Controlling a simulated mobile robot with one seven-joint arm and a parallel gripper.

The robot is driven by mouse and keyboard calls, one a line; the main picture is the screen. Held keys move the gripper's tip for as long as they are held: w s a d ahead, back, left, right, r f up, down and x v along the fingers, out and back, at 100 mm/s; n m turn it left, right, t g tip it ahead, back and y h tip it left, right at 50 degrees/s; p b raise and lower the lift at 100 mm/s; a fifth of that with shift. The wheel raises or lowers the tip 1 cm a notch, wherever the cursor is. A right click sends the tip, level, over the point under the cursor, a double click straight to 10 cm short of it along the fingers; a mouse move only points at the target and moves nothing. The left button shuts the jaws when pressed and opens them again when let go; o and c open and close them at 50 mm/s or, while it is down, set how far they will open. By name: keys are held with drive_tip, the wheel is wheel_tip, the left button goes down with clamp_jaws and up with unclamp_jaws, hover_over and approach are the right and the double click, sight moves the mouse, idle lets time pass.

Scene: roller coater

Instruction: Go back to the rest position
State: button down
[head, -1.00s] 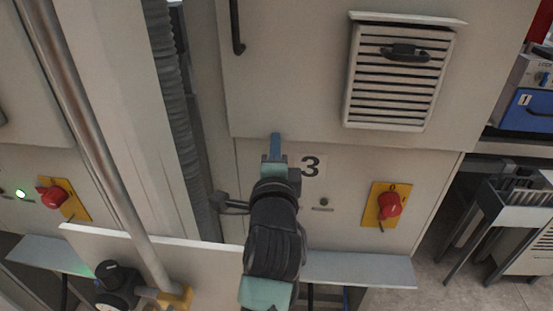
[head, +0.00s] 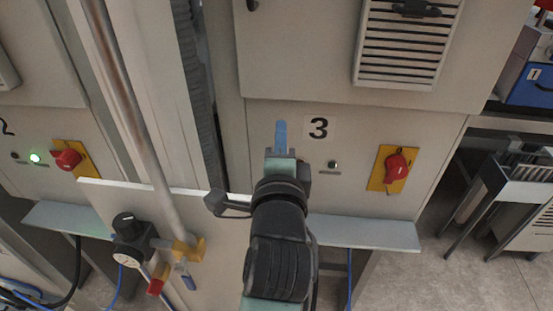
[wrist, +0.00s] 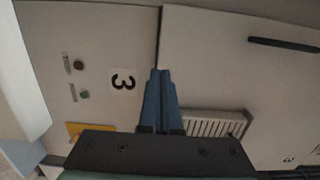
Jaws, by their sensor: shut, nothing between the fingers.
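My gripper (head: 281,137) is in the middle of the head view, in front of the lower panel of cabinet 3, left of the number 3 label (head: 319,127). Its blue fingers are together with nothing between them. In the wrist view, the closed fingers (wrist: 161,72) point toward the cabinet front near the seam between two panels. I cannot tell the exact gap between fingertips and cabinet.
A red knob on a yellow plate (head: 396,168) is right of my gripper. A second red knob (head: 68,159) is at the left. A grey ledge (head: 370,234) runs below. A pipe with a gauge (head: 128,226) stands at the left. Open floor shows at the lower right.

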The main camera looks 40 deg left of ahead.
drive_tip(key=v, duration=0.5)
drive_tip(key=w+d+r+n+t+h, duration=0.1)
drive_tip(key=d+r+n+t+h, duration=0.15)
drive_tip(key=d+r, duration=0.45)
drive_tip(key=w+d+r+n+t+h, duration=0.15)
drive_tip(key=d+r+t, duration=0.25)
drive_tip(key=r, duration=0.5)
drive_tip(key=s+d+r+n+t+h, duration=0.3)
drive_tip(key=d+r, duration=0.3)
drive_tip(key=r, duration=0.1)
drive_tip(key=s+d+r+n+t+h, duration=0.3)
drive_tip(key=s+d+r, duration=0.1)
drive_tip(key=d+r, duration=0.3)
drive_tip(key=shift+r+n+h+b, duration=0.3)
drive_tip(key=shift+r+h+b, duration=0.1)
drive_tip(key=shift+r+b, duration=0.1)
drive_tip(key=shift+t, duration=0.25)
